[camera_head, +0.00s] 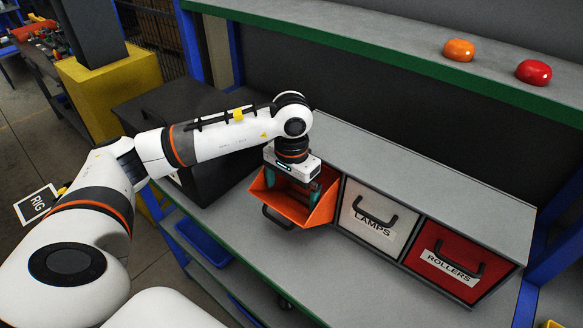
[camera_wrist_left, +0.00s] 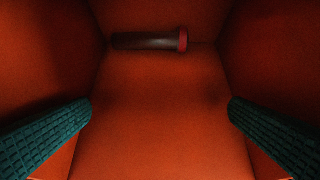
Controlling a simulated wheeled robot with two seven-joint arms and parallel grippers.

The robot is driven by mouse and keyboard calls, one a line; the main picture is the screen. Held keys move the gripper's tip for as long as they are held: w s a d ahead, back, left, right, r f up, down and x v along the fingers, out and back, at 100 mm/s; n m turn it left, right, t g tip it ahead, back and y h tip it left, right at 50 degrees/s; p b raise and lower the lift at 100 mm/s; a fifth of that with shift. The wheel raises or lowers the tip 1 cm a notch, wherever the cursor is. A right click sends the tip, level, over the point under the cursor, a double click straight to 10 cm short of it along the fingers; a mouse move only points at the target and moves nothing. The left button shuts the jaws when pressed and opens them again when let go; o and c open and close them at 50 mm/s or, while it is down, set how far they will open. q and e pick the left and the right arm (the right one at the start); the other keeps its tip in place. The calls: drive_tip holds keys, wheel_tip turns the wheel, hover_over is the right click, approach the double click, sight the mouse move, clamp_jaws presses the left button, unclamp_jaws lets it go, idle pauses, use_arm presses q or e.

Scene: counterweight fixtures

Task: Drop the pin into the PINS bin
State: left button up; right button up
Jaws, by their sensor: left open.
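An orange bin (camera_head: 292,208) is tilted out at the left end of the bin row in the head view. Its label is not visible. My left gripper (camera_head: 291,190) points down into its open top. In the left wrist view, the two green finger pads (camera_wrist_left: 160,125) stand wide apart with nothing between them. The pin (camera_wrist_left: 148,41), a dark rod with a red head, lies against the orange inside of the bin (camera_wrist_left: 160,85), apart from the fingers. The pin is hidden in the head view. My right gripper is not in view.
A white LAMPS bin (camera_head: 366,217) and a red ROLLERS bin (camera_head: 455,263) sit shut to the right. A green-edged shelf (camera_head: 400,55) above holds an orange button (camera_head: 459,50) and a red one (camera_head: 533,72). A dark box (camera_head: 190,130) stands left.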

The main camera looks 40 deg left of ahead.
use_arm(q)
drive_tip(key=shift+r+p, duration=0.55)
drive_tip(key=shift+r, duration=0.15)
wheel_tip(320, 180, up, 3)
drive_tip(key=b, duration=0.3)
wheel_tip(320, 180, up, 7)
hover_over(292, 206)
drive_tip(key=shift+a+r, duration=0.1)
drive_tip(key=shift+r, duration=0.6)
drive_tip(key=shift+s+f, duration=0.1)
